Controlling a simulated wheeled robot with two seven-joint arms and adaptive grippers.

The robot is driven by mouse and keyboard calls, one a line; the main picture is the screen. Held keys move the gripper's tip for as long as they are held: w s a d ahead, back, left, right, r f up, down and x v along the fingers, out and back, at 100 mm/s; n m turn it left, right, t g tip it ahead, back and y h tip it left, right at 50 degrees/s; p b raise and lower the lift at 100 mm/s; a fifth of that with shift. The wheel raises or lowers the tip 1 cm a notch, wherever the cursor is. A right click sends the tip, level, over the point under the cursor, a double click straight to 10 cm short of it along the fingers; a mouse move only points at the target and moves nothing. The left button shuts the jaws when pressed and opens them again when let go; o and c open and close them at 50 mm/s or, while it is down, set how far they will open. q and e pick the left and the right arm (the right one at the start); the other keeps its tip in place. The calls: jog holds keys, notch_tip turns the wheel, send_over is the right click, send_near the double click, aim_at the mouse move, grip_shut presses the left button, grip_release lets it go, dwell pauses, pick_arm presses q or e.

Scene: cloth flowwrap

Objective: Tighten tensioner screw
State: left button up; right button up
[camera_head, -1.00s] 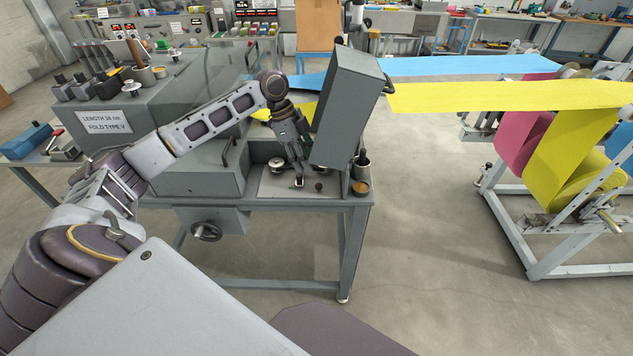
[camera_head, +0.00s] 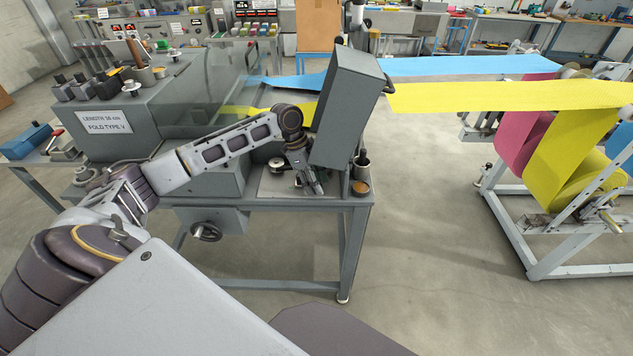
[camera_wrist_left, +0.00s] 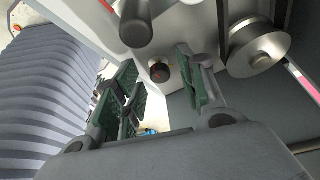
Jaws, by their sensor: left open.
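My left gripper (camera_head: 318,189) is low over the machine's table, beside the upright grey box. In the left wrist view, its two green-padded fingers (camera_wrist_left: 158,68) are spread apart with nothing held. A small dark round knob with a reddish mark (camera_wrist_left: 160,72), possibly the tensioner screw, shows on a pale block beyond and between the fingers. The fingers look apart from it; the exact distance is unclear. A metal pulley (camera_wrist_left: 258,50) is to the right of the knob. In the head view, the gripper and arm hide this spot. My right gripper is out of view.
A tall grey box (camera_head: 345,105) stands close to the right of my left gripper. A dark cylindrical handle (camera_wrist_left: 136,22) hangs above the fingers in the wrist view. Yellow web (camera_head: 500,96) and blue web (camera_head: 470,65) run in from the right. A small cup (camera_head: 360,188) stands at the table's corner.

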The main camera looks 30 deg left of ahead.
pick_arm(q)
jog(key=shift+c, duration=0.5)
grip_shut()
